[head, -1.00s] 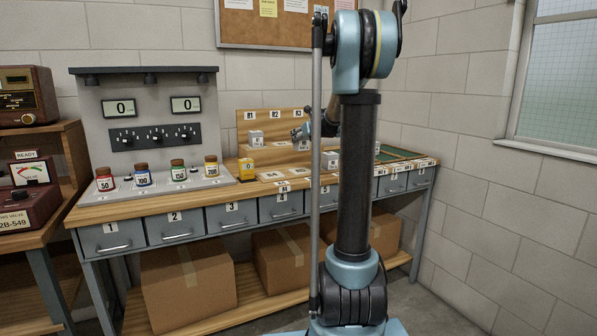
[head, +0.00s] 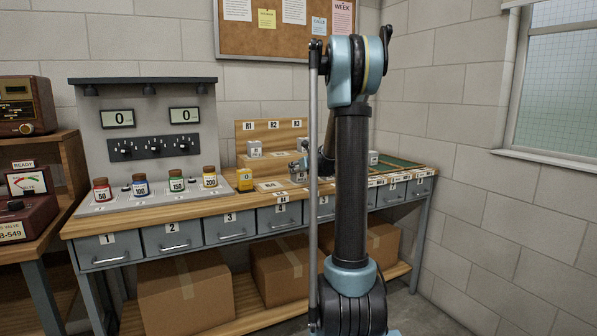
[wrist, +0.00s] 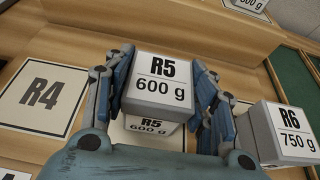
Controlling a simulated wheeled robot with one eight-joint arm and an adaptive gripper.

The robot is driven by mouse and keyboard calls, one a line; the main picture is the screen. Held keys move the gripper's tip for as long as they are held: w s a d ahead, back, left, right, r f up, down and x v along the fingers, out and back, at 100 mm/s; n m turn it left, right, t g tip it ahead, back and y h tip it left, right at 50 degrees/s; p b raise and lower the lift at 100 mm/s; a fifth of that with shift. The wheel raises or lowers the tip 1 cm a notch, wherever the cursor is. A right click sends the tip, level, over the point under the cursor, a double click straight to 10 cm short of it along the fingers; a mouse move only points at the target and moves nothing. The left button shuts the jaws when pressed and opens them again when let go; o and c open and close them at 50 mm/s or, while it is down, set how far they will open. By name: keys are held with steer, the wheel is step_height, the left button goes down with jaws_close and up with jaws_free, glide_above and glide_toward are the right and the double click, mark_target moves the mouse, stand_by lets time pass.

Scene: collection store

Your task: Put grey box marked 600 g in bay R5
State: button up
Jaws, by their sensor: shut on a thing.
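The grey box marked R5, 600 g (wrist: 163,78) is between the fingers of my gripper (wrist: 160,95) in the wrist view. The fingers are shut on its left and right sides. Its marked top and front faces show. A pale card (wrist: 128,134) lies below it at the R5 place, mostly hidden by the box and fingers. Whether the box touches the card I cannot tell. In the head view my gripper (head: 299,166) is low over the wooden bay area, just right of the pale R4 card (head: 270,185).
In the wrist view a box marked R6, 750 g (wrist: 287,135) stands close to my right finger. The R4 card (wrist: 42,97) at left is bare. A wooden step rises behind.

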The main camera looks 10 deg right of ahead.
steer(key=o, duration=1.6)
steer(key=shift+c, duration=0.2)
steer(key=shift+v, duration=6.05)
steer(key=s+a+f+n+g, duration=0.2)
steer(key=s+a+f+n, duration=0.1)
steer(key=s+n, duration=0.3)
steer(key=s+a+f+n+g, duration=0.25)
steer(key=s+n, duration=0.25)
steer(key=s, duration=0.4)
steer(key=s+a+f+n+g, duration=0.1)
steer(key=s+a+f+n, duration=0.15)
steer(key=s+n, duration=0.35)
steer(key=s+d+f+n+g+h, duration=0.1)
steer(key=s+f+n, duration=0.3)
steer(key=s, duration=0.4)
steer(key=s+d+f+n+g+h, duration=0.1)
steer(key=s+d+f+n+g, duration=0.1)
steer(key=s+f+n, duration=0.3)
steer(key=s+d+f+n+g+h, duration=0.1)
steer(key=s+f+n, duration=0.3)
steer(key=s, duration=0.8)
steer(key=n+g+h, duration=0.1)
steer(key=n, duration=0.1)
steer(key=shift+d+f+n, duration=0.15)
steer(key=shift+f+n, duration=0.05)
steer(key=shift+n, duration=0.2)
